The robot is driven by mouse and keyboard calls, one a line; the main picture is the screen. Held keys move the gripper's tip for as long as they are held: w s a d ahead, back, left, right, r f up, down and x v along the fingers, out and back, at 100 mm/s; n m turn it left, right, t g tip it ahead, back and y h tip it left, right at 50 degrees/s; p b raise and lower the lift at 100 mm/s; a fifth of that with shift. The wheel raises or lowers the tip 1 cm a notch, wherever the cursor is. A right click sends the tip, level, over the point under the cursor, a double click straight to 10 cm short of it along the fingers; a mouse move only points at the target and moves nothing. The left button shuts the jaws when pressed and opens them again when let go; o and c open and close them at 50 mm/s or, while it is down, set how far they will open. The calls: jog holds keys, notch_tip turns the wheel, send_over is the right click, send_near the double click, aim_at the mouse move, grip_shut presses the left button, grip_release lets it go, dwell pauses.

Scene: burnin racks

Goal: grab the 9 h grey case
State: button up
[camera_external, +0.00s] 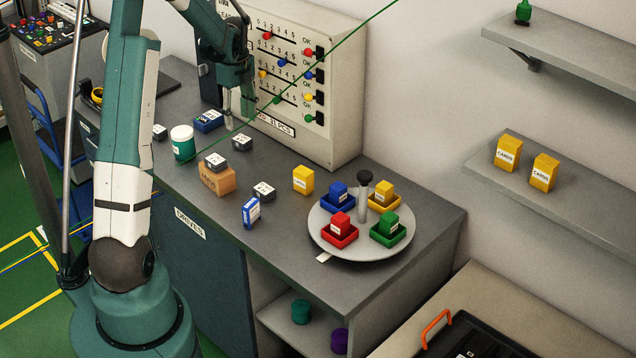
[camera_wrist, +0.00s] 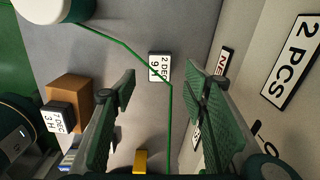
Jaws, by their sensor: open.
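The 9 h grey case (camera_wrist: 159,66) lies on the grey bench top in the wrist view, with its white "2 DEC 9 H" label facing up. In the outside view, the matching small dark grey case (camera_external: 241,143) sits near the white panel, its label too small to read. My gripper (camera_external: 237,108) is open and empty above the bench, just above and beside this case. In the wrist view, its two green-padded fingers (camera_wrist: 158,85) stand wide apart. The case shows beyond them, between their tips, with no contact visible.
A grey case marked "3 H" (camera_wrist: 60,117) rests on a brown box (camera_external: 216,181). A white-lidded green cup (camera_external: 182,143) and blue box (camera_external: 208,121) stand left. Another grey case (camera_external: 263,191) and yellow case (camera_external: 303,179) lie nearer. The slider panel (camera_external: 335,130) rises close behind.

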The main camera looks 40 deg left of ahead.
aim_at(241, 138)
jog(key=shift+f, duration=1.2)
jog(key=shift+f, duration=0.1)
jog(key=shift+f, duration=2.5)
jog(key=c, duration=1)
